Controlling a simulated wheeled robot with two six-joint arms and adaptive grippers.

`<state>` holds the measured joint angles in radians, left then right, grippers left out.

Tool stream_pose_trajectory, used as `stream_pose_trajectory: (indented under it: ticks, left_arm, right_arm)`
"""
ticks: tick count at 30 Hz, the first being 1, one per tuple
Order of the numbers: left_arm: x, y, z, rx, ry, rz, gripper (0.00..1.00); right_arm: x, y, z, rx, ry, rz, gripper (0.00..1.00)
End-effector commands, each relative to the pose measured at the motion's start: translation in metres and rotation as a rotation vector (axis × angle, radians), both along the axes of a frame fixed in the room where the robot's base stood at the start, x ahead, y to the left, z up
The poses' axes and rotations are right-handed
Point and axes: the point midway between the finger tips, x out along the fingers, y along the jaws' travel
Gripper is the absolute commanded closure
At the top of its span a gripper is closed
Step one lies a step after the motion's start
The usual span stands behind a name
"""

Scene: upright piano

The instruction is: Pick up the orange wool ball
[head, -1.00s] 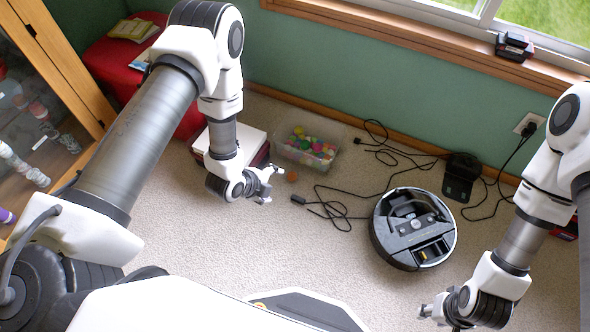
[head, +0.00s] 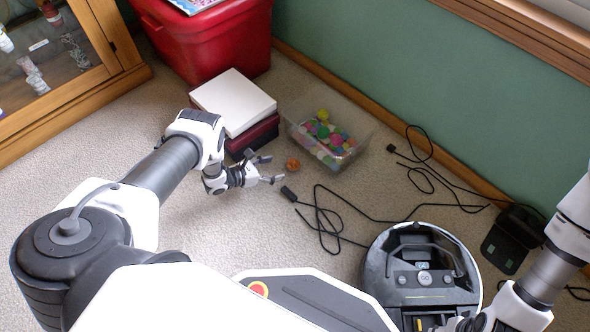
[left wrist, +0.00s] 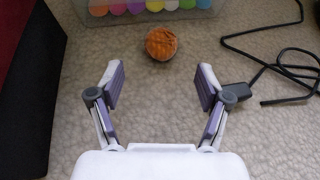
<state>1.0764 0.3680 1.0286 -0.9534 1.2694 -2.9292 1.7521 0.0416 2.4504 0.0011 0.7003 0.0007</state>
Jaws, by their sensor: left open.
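The small orange wool ball (head: 293,165) lies on the carpet just in front of the clear plastic box. In the left wrist view the orange wool ball (left wrist: 161,43) is ahead of the fingers, between their lines and slightly beyond the tips. My left gripper (head: 272,169) is open and empty, low near the carpet, its fingers pointing right toward the ball. It also shows in the left wrist view (left wrist: 160,82) with its two fingers spread wide. My right gripper (head: 450,325) is at the bottom edge, mostly cut off, and its fingers are unclear.
The clear box (head: 345,150) with several coloured balls stands behind the ball. A white-topped box stack (head: 233,100) stands beside my left gripper. A black cable (head: 330,225) lies to the right, near the robot vacuum (head: 420,265). A red tub (head: 215,45) stands behind.

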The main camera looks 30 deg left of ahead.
Motion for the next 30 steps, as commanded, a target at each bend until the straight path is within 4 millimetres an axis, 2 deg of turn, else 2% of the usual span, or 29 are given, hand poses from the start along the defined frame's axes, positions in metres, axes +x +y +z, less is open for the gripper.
stream_pose_trajectory:
  ticks: [1, 6, 12, 15, 20, 23, 24, 25, 30]
  left_arm:
    - [0.007, -0.005, -0.006, -0.001, -0.003, -0.003, 0.23]
    - [0.022, -0.015, -0.014, -0.001, -0.002, -0.001, 0.23]
    - [0.048, -0.033, -0.031, 0.0, -0.002, 0.0, 0.23]
    - [0.055, -0.037, -0.03, -0.001, -0.002, 0.0, 0.23]
    - [0.055, -0.037, -0.027, -0.001, -0.001, 0.001, 0.23]
    - [0.055, -0.037, -0.027, -0.001, 0.0, 0.0, 0.55]
    - [0.055, -0.037, -0.027, -0.001, 0.0, 0.0, 0.69]
    - [0.055, -0.037, -0.027, -0.001, 0.0, 0.0, 0.72]
    - [0.055, -0.037, -0.027, -0.001, 0.0, 0.0, 0.72]
  right_arm:
    - [0.0, 0.0, -0.008, 0.0, -0.001, -0.001, 0.6]
    - [0.001, -0.001, -0.023, 0.0, -0.004, -0.004, 0.6]
    - [0.003, -0.001, -0.054, -0.001, -0.009, -0.009, 0.6]
    - [0.004, -0.001, -0.056, -0.002, -0.012, -0.009, 0.6]
    - [0.005, -0.001, -0.053, -0.002, -0.012, -0.009, 0.6]
    - [0.005, -0.001, -0.053, -0.002, -0.012, -0.009, 0.6]
    - [0.005, -0.001, -0.053, -0.002, -0.012, -0.009, 0.6]
    - [0.005, -0.001, -0.053, -0.002, -0.012, -0.009, 0.6]
    - [0.004, -0.001, -0.053, -0.002, -0.012, -0.009, 0.6]
